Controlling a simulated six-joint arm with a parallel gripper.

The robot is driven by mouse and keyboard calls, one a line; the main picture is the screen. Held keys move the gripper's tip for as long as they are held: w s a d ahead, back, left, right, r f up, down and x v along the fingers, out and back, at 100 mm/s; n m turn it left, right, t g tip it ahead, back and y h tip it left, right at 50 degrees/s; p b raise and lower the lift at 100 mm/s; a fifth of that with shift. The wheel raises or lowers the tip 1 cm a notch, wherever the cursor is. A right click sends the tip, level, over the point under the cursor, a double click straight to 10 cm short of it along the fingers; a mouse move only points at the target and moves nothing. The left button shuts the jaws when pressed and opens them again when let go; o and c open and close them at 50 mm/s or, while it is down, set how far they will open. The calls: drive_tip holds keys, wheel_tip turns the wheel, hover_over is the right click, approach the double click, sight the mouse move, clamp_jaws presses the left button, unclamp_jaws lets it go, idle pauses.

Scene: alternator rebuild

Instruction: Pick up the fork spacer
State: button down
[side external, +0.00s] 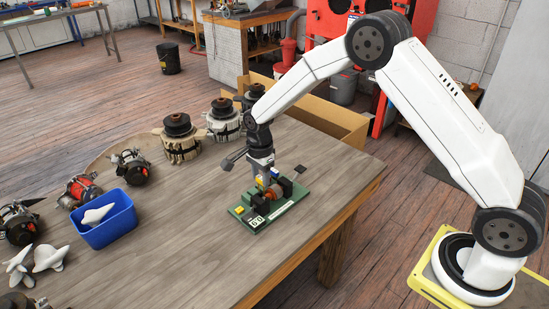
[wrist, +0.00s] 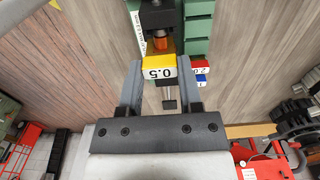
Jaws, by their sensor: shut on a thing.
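A yellow block marked 0.5 (wrist: 160,66), which I take to be the fork spacer, sits between the two fingers of my gripper (wrist: 160,84) in the wrist view. My gripper is shut on it. In the side view my gripper (side external: 263,175) points down over the green fixture board (side external: 285,209), right above its parts. A copper-coloured part (side external: 272,192) and black blocks (side external: 286,187) stand on the board. In the wrist view a red block marked 2.0 (wrist: 201,65) and a blue block (wrist: 201,78) lie just right of the fingers. I cannot tell whether the yellow block touches the board.
A blue bin (side external: 106,225) with a pale part in it stands at left on the wooden table. Several alternators (side external: 181,138) line the table's far and left sides. A small black square (side external: 300,168) lies behind the board. The table's middle is clear.

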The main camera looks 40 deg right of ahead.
sight(261, 177)
drive_tip(key=shift+r, duration=2.45)
drive_tip(key=w+d+f, duration=0.3)
drive_tip(key=w, duration=0.2)
drive_tip(key=shift+w+d, duration=0.2)
drive_tip(key=shift+d, duration=0.15)
drive_tip(key=shift+f, duration=0.2)
drive_tip(key=shift+f, duration=2.35)
drive_tip(key=shift+f, duration=1.8)
idle(0.3)
